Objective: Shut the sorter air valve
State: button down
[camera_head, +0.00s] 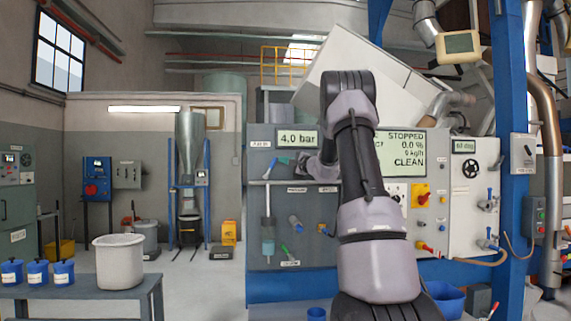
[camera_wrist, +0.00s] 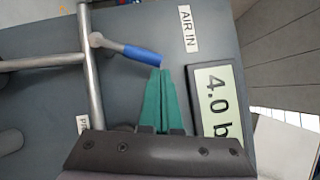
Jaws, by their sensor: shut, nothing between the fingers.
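The air valve's blue-tipped lever (camera_wrist: 142,54) is mounted on a grey pipe (camera_wrist: 92,90) beside the "AIR IN" label (camera_wrist: 187,30). The lever stands roughly crosswise to that pipe in the wrist view. In the head view the lever (camera_head: 282,160) points up and slightly right, below the 4.0 bar display (camera_head: 297,138). My gripper (camera_wrist: 162,72) has green fingers, shut and empty. Their tips are right at the free end of the blue grip; I cannot tell whether they touch it. In the head view my arm hides part of the panel.
Below the lever hang a filter bowl (camera_head: 268,238) and small green and blue fittings. A table (camera_head: 90,288) with a grey bucket (camera_head: 119,262) and blue jars stands left.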

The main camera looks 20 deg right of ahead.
jog(key=w+a+n+g+h, duration=0.1)
jog(key=a+n, duration=0.1)
jog(key=a, duration=0.1)
jog(key=w+a+r+n+g+h, duration=0.1)
jog(key=a+n+g, duration=0.1)
jog(key=a+n, duration=0.1)
jog(key=a+r+n+g+h, duration=0.1)
jog(key=a+n+g, duration=0.1)
jog(key=a+n, duration=0.1)
jog(key=shift+w+a+r, duration=0.25)
jog(key=shift+w+a, duration=0.1)
jog(key=shift+w, duration=0.05)
jog(key=shift+a, duration=0.2)
dwell(0.5)
jog(key=s+d+r, duration=0.4)
jog(key=s+r, duration=0.3)
jog(key=s, duration=0.3)
jog(key=shift+s, duration=0.3)
